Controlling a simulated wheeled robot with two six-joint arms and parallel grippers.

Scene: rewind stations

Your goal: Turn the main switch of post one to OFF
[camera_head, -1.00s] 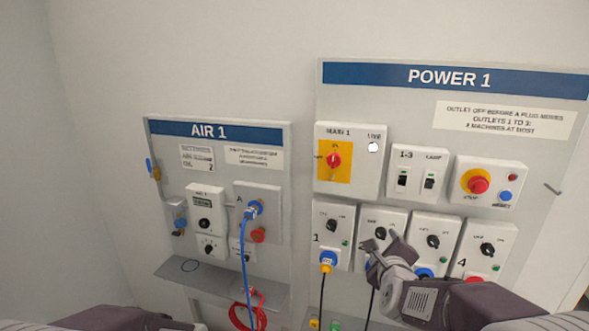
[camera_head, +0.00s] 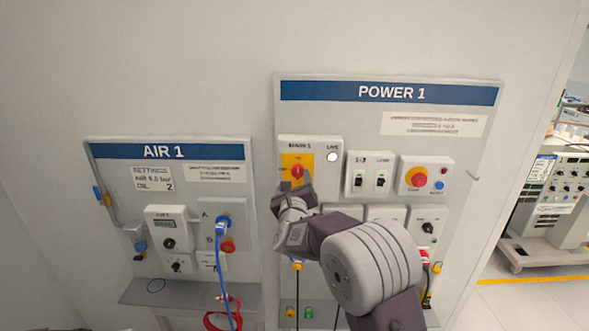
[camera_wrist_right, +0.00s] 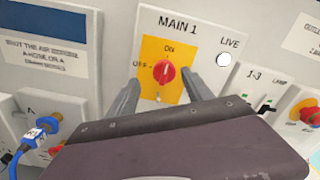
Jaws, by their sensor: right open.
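The main switch (camera_head: 297,172) is a red rotary knob on a yellow plate, in the white MAIN 1 box (camera_head: 325,146) at the upper left of the POWER 1 panel. In the right wrist view the knob (camera_wrist_right: 164,71) stands with its pointer upright, towards ON; OFF is marked to its left. The white LIVE lamp (camera_wrist_right: 224,60) is at the box's right. My right gripper (camera_head: 292,187) is at the lower part of the yellow plate. My left gripper is not in view.
Right of the box are the 1-3 and LAMP switches (camera_head: 368,178) and a red stop button (camera_head: 419,177) on yellow. The AIR 1 panel (camera_head: 120,165) with a blue hose (camera_head: 221,262) is at the left. My right arm hides several outlet boxes.

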